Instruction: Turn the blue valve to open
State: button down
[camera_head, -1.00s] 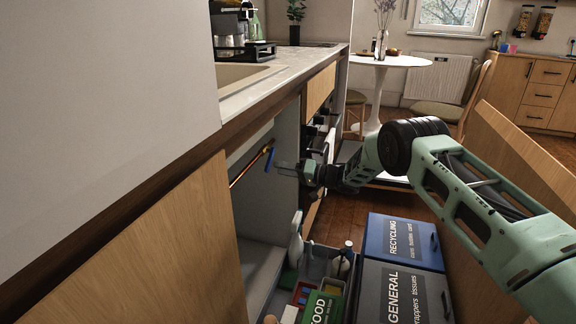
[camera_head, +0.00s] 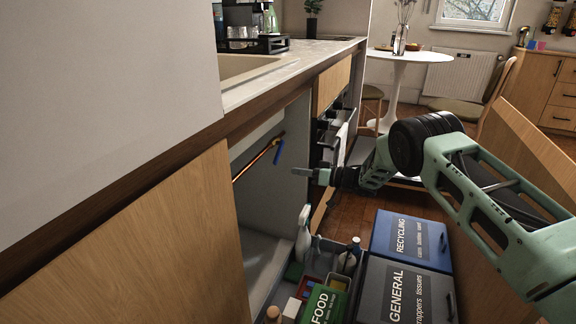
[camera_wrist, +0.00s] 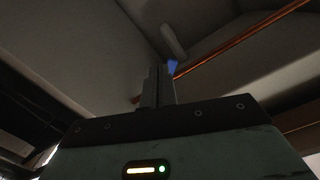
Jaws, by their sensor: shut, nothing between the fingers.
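The blue valve (camera_head: 279,150) is a small lever handle at the end of a copper pipe inside the open under-sink cabinet. In the head view the handle hangs downward, tilted slightly, its lower end toward the left. My gripper (camera_head: 298,172) is shut and empty, its thin fingers just right of and below the handle, with a visible gap in the picture. In the wrist view, the shut fingers (camera_wrist: 157,86) point up into the cabinet. A bit of the blue valve (camera_wrist: 173,66) shows just beyond their tips, the rest hidden behind them.
The copper pipe (camera_head: 255,160) runs along the cabinet's inner wall. Below stand a white spray bottle (camera_head: 303,235), a green FOOD box (camera_head: 323,303), a grey GENERAL bin (camera_head: 405,290) and a blue RECYCLING bin (camera_head: 410,240). A wooden panel (camera_head: 515,150) rises right of my arm.

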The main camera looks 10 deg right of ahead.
aim_at(279, 152)
notch_tip(279, 152, down, 4)
jog(key=d+n+h+b, duration=0.3)
jog(key=n+b, duration=0.2)
jog(key=n, duration=2.4)
notch_tip(279, 152, up, 5)
jog(key=n+t+b, duration=0.1)
jog(key=n+b, duration=0.1)
jog(key=n, duration=1.5)
jog(key=w+d+f+b+x, duration=0.1)
jog(key=b+x, duration=0.3)
jog(key=x, duration=0.6)
jog(key=shift+h, duration=0.3)
jog(key=shift+s+a+r+b, duration=0.1)
jog(key=shift+s+a+r, duration=0.1)
jog(key=shift+s+r, duration=0.35)
jog(key=shift+s+a+r+b, duration=0.2)
jog(key=shift+s+r, duration=0.15)
jog(key=shift+r, duration=0.45)
jog(key=shift+s+a+r+b, duration=0.1)
jog(key=shift+s+a+r, duration=0.1)
jog(key=shift+s+r, duration=0.35)
